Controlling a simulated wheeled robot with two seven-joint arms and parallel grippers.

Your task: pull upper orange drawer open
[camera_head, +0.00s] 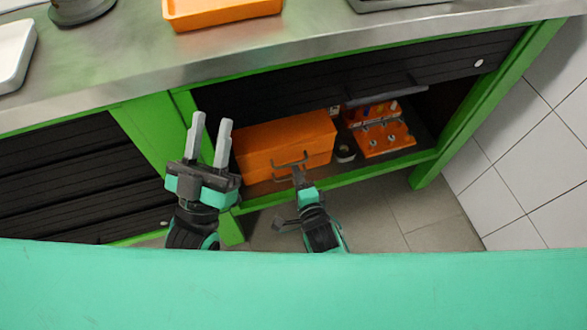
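An orange drawer box (285,134) stands inside the open cabinet bay, with dark handles on its front. The upper handle (290,160) shows at the front, close to my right gripper. The drawers look closed or nearly so; a gap is hard to make out. My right gripper (297,170) is at the drawer front by the handles. Its fingers are small and seen from above, so I cannot tell whether they hold a handle. My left gripper (212,120) is open and empty, fingers pointing up in the picture, left of the orange box.
A steel worktop (330,32) with an orange tray (220,10) lies above the bay. A dark shutter (430,70) hangs over the bay. An orange tool holder (382,135) and a small round roll (345,153) sit right of the box. Green frame posts flank the bay.

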